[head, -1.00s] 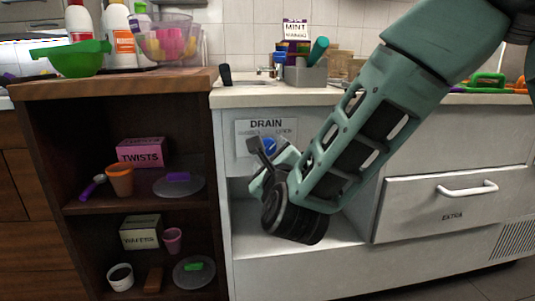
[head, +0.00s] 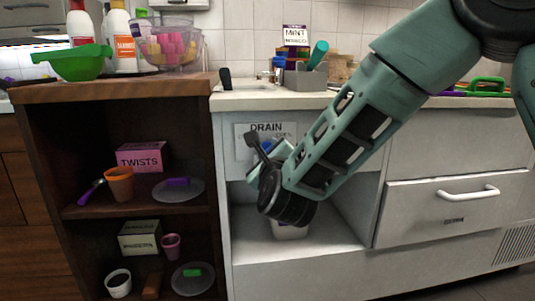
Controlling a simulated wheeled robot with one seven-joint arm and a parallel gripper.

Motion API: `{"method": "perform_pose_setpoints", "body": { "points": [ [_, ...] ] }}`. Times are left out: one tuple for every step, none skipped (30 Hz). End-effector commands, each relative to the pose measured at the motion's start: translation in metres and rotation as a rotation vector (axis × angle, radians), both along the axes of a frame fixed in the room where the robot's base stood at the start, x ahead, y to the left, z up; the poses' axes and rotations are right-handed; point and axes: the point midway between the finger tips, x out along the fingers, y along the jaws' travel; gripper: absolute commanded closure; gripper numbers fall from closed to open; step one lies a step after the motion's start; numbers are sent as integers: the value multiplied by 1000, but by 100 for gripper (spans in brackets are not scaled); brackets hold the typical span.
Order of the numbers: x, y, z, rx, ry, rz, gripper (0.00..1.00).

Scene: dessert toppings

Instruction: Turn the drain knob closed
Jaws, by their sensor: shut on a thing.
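The drain knob (head: 268,144) shows as a small blue patch on the white cabinet front, under the DRAIN label (head: 266,127). My gripper (head: 262,150) is at the knob and shut on it. My wrist and arm come in from the upper right and hide most of the knob and the jaws. The knob's pointing direction and the smaller words beside it cannot be read.
An open white compartment (head: 345,245) lies below the knob, with a white container (head: 290,231) in it. A dark wooden shelf (head: 140,212) stands close on the left. A drawer handle (head: 468,193) sticks out at right.

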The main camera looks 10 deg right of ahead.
Motion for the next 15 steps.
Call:
{"method": "perform_pose_setpoints", "body": {
  "points": [
    [0,0,0,-3,0,0,81],
    [0,0,0,-5,0,0,81],
    [0,0,0,-11,0,0,81],
    [0,0,0,-16,0,0,81],
    [0,0,0,-22,0,0,81],
    [0,0,0,-35,0,0,81],
    [0,0,0,-45,0,0,81],
    [0,0,-1,-57,0,0,81],
    [0,0,-1,-77,0,0,81],
    [0,0,-1,-93,0,0,81],
    [0,0,-1,-112,0,0,81],
    [0,1,-1,-139,0,0,81],
    [0,1,-1,-160,0,0,81],
    [0,1,-1,-184,0,0,81],
    [0,0,-1,-217,0,0,81]
  ]
}}
